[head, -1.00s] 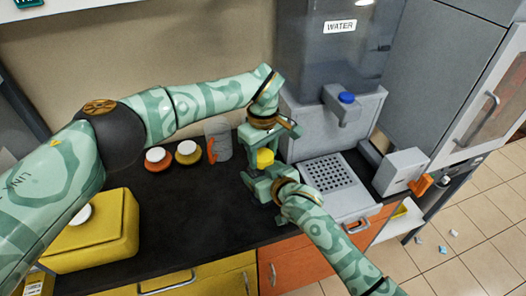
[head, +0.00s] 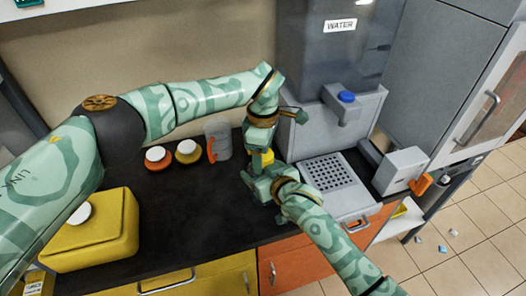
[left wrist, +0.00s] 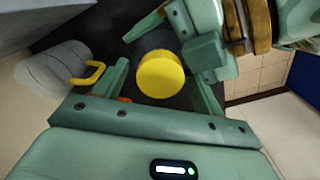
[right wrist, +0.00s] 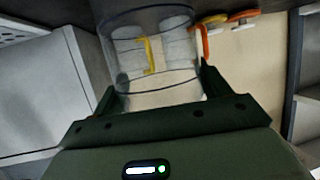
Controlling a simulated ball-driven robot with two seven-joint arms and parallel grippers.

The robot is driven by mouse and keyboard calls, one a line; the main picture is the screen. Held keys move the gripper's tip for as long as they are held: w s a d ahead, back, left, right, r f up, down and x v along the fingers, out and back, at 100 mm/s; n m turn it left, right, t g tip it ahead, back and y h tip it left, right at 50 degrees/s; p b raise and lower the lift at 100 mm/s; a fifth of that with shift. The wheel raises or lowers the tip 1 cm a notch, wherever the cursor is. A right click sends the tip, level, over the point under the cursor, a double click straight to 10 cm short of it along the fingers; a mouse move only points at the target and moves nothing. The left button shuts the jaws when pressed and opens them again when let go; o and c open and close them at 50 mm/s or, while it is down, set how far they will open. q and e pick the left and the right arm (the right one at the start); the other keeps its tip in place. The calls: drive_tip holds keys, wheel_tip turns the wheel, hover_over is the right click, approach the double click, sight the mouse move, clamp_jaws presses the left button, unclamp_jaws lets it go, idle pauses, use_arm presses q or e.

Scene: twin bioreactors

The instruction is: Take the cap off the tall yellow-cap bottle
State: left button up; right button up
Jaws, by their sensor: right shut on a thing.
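The bottle's yellow cap (head: 268,157) shows in the head view between my two grippers. In the left wrist view the round yellow cap (left wrist: 160,74) lies between the fingers of my left gripper (left wrist: 160,88), with gaps on both sides. My left gripper (head: 261,146) is open and points down over the cap. My right gripper (head: 262,184) is shut on the bottle's body below the cap. In the right wrist view the clear bottle body (right wrist: 150,75) stands between the fingers of the right gripper (right wrist: 158,92). Most of the bottle is hidden in the head view.
A yellow canister (head: 95,240) is at front left. The water dispenser (head: 365,125) stands close on the right. The middle counter (head: 180,205) is clear.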

use_arm(q)
drive_tip(key=shift+r, duration=0.15)
wheel_tip(320, 180, up, 4)
drive_tip(key=shift+r, duration=0.35)
drive_tip(key=shift+c, duration=0.5)
wheel_tip(320, 180, up, 3)
drive_tip(key=shift+f+m, duration=0.1)
drive_tip(key=shift+m, duration=0.9)
wheel_tip(320, 180, down, 8)
drive_tip(key=shift+r, duration=0.1)
drive_tip(key=c, duration=0.8)
drive_tip(key=o, duration=0.9)
